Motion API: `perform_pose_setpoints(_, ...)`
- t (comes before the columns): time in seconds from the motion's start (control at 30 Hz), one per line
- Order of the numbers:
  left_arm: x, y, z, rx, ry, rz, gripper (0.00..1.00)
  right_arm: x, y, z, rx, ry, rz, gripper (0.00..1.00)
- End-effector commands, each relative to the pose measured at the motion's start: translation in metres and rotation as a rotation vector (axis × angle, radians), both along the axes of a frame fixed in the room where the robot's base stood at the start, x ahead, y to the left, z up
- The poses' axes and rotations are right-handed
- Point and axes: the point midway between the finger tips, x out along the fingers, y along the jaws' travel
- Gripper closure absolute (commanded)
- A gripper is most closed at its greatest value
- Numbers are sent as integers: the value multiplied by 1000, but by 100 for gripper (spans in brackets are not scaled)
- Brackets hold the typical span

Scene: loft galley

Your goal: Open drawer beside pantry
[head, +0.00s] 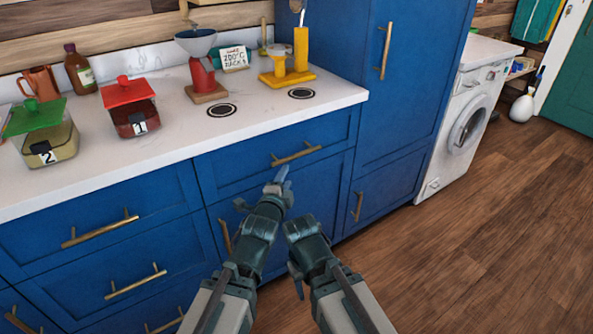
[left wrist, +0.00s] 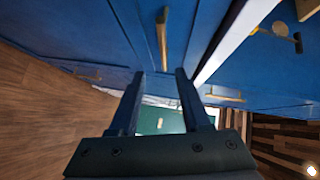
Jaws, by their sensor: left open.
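The blue drawer (head: 245,167) beside the tall blue pantry cabinet (head: 405,85) is closed, its front level with its neighbours. Its brass bar handle (head: 297,153) runs across the front. My left gripper (head: 279,180) is just below and in front of this handle in the head view, apart from it. In the left wrist view, the left gripper (left wrist: 160,75) has its two fingers spread with nothing between them. The handle (left wrist: 162,38) lies beyond the fingertips, in line with the gap. My right gripper (head: 297,280) hangs low and its jaws are unclear.
The white counter (head: 255,118) above holds a red-lidded container (head: 130,105), a green-lidded container (head: 45,135), a grinder (head: 200,70) and a yellow stand (head: 287,75). More handled drawers are at left. A washing machine (head: 465,125) stands right; wooden floor (head: 480,240) is clear.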

Motion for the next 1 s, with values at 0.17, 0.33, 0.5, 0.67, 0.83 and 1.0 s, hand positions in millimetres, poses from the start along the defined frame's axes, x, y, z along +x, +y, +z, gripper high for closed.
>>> perform_pose_setpoints(0.17,1,-1,2,20,-41,-11,52,0,0,-6,0,0,0,50)
perform_pose_setpoints(0.33,3,-2,2,19,-40,-10,52,0,0,-5,0,0,0,50)
perform_pose_setpoints(0.5,14,-5,0,18,-38,-10,52,0,0,-7,0,0,0,50)
perform_pose_setpoints(0.67,33,-10,-3,18,-37,-10,52,0,0,-10,-1,0,0,50)
perform_pose_setpoints(0.83,67,-19,-8,17,-37,-9,52,0,0,-15,-2,-1,0,50)
perform_pose_setpoints(1.0,101,-29,-13,18,-37,-10,52,0,-1,-20,-3,-1,1,50)
